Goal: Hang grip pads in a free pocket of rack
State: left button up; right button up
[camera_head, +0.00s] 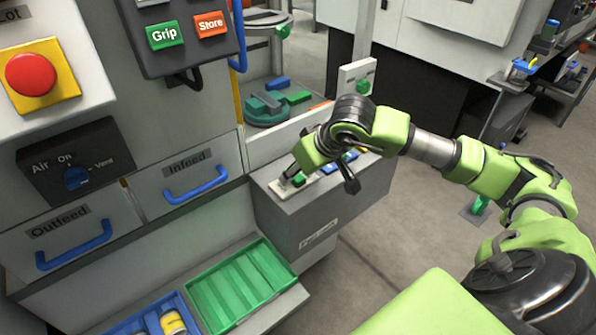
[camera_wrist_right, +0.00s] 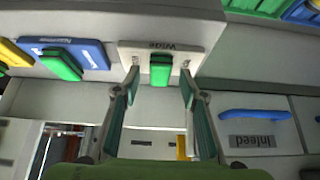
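The grey rack (camera_head: 345,205) stands at the middle of the head view, with a partly readable label on its front. A white grip pad marked "Wide" (camera_wrist_right: 190,52) with a green block (camera_wrist_right: 161,70) sits at the rack's near end; its white plate also shows in the head view (camera_head: 279,190). My right gripper (camera_wrist_right: 160,82) is open, its fingers on either side of the green block with gaps. A blue pad (camera_wrist_right: 92,53) with a green block and a yellow pad (camera_wrist_right: 12,53) lie farther along the rack. Pockets are mostly hidden by my arm. My left gripper is not in view.
Infeed (camera_head: 186,180) and Outfeed (camera_head: 65,237) drawers with blue handles are left of the rack. A green tray (camera_head: 243,285) and a blue bin (camera_head: 135,327) with a yellow-labelled item lie below.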

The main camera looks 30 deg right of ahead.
jog(key=shift+f, duration=0.1)
jog(key=v, duration=1.2)
dwell(0.4)
